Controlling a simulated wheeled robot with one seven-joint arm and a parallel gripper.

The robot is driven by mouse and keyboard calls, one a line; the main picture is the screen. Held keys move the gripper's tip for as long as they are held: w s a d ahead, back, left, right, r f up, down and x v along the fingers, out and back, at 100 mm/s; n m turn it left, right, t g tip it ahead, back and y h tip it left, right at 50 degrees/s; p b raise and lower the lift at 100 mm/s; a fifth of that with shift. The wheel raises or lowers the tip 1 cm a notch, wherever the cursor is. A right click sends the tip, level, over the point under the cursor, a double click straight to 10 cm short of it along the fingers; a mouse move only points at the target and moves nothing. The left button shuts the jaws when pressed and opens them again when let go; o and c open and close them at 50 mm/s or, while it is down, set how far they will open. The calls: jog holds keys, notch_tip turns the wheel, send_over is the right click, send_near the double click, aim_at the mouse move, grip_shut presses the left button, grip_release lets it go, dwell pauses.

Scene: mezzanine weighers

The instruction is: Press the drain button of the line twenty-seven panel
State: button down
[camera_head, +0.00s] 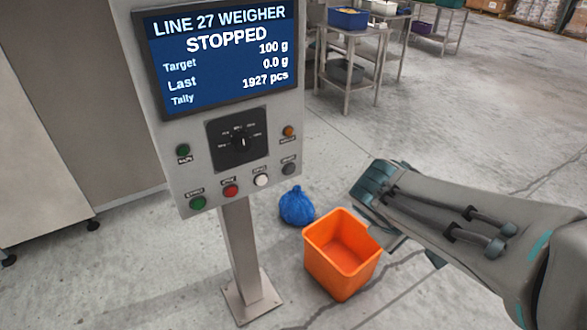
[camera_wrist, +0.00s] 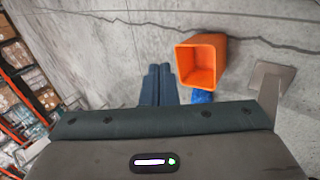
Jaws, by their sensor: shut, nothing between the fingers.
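The line 27 panel (camera_head: 215,130) stands upright on a post in the head view. Its screen (camera_head: 220,55) reads LINE 27 WEIGHER, STOPPED. Along its lower edge are a green button (camera_head: 198,203), a red button (camera_head: 231,191), a white button (camera_head: 262,180) and a dark grey button (camera_head: 289,168). Their labels are too small to read surely, so I cannot tell which is drain. My gripper (camera_wrist: 158,72) is shut and empty in the wrist view, its fingers together and pointing over the floor. In the head view my arm's end is right of the panel, apart from it.
A rotary knob (camera_head: 240,142) sits mid-panel, between a green lamp (camera_head: 183,150) and an orange one (camera_head: 289,131). An orange bin (camera_head: 341,278) and a blue bag (camera_head: 296,206) stand on the floor near the post (camera_head: 243,250). A metal table (camera_head: 350,45) stands behind.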

aim_at(290, 170)
jog(key=w+a+f+n+t+y+b, duration=0.1)
jog(key=w+a+f+n+t+b, duration=0.3)
jog(key=w+a+n+t+b, duration=0.1)
jog(key=w+a+f+n+t+y+b, duration=0.2)
jog(key=w+a+n+t+b, duration=0.3)
jog(key=a, duration=0.7)
jog(key=w+f+n+b, duration=0.1)
jog(key=w+n+b, duration=0.1)
jog(key=w+n, duration=0.2)
jog(key=shift+a+f+n+t, duration=0.3)
jog(key=shift+f+n, duration=0.05)
jog(key=shift+n, duration=0.45)
jog(key=w+a+p, duration=0.2)
jog(key=w+a, duration=0.2)
jog(key=w, duration=0.3)
jog(key=shift+w+a, duration=0.15)
jog(key=shift+a, duration=0.25)
jog(key=shift+w, duration=0.1)
